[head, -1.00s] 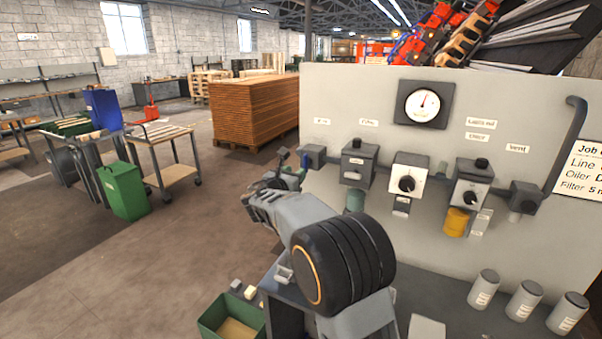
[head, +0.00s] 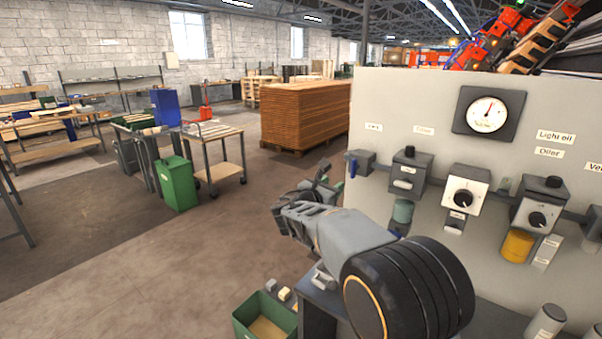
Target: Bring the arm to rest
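My arm reaches from the lower right of the head view, with its large black joint nearest the camera. My gripper (head: 326,184) is at the far end of the arm, small and partly covered by my wrist. It is in front of the left edge of the grey panel (head: 420,95), near the blue-handled valve (head: 352,166). I cannot tell whether the fingers touch anything or how far apart they are.
A gauge (head: 487,114) and several line units, including a dial box (head: 465,192), sit on the panel. A green bin (head: 265,318) is below my arm. A green can (head: 178,183), a cart (head: 213,135) and stacked boards (head: 300,115) stand beyond.

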